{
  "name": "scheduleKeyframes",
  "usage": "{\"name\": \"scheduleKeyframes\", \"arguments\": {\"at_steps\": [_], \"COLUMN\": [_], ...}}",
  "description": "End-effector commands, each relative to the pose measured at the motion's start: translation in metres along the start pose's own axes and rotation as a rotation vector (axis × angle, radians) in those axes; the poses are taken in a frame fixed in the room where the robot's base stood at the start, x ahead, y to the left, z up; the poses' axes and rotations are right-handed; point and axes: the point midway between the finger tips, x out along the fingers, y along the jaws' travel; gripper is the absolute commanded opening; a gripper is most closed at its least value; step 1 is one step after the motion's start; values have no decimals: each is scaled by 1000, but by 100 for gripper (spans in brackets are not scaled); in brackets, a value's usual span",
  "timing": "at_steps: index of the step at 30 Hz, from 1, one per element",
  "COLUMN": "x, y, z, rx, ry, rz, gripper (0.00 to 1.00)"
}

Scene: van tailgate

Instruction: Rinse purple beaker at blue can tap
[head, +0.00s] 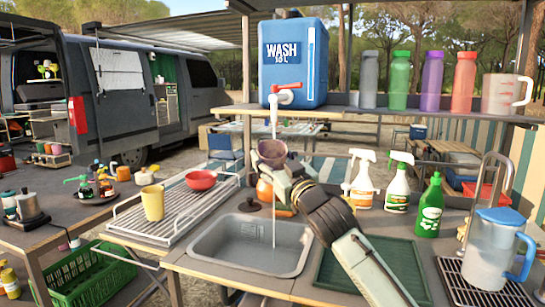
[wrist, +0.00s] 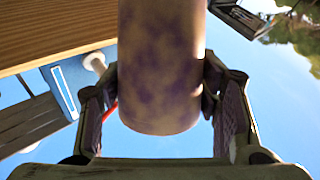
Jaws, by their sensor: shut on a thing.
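The blue can (head: 305,62), marked WASH, stands on the shelf above the sink. Its tap (head: 285,97) has a red handle, and a thin stream of water runs down from the spout. My gripper (head: 282,168) is shut on the purple beaker (head: 270,152) and holds it under the tap in the stream. Water also falls below the beaker into the sink (head: 215,255). In the wrist view, the beaker (wrist: 160,65) sits between both fingers, its wall brownish with purple patches. The beaker's inside is hard to make out.
A drying rack (head: 160,235) with a yellow cup (head: 152,202) and red bowl (head: 201,180) is left of the sink. Spray bottles (head: 362,185) stand behind my arm. A green mat (head: 375,265) and water jug (head: 490,255) are at right. Several bottles (head: 398,80) line the shelf.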

Motion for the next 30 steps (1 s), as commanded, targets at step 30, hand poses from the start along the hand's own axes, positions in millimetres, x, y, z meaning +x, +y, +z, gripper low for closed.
{"name": "scheduleKeyframes", "arguments": {"at_steps": [30], "x": [71], "y": [34], "z": [48], "rx": [0], "ry": [0], "rz": [0], "gripper": [31]}}
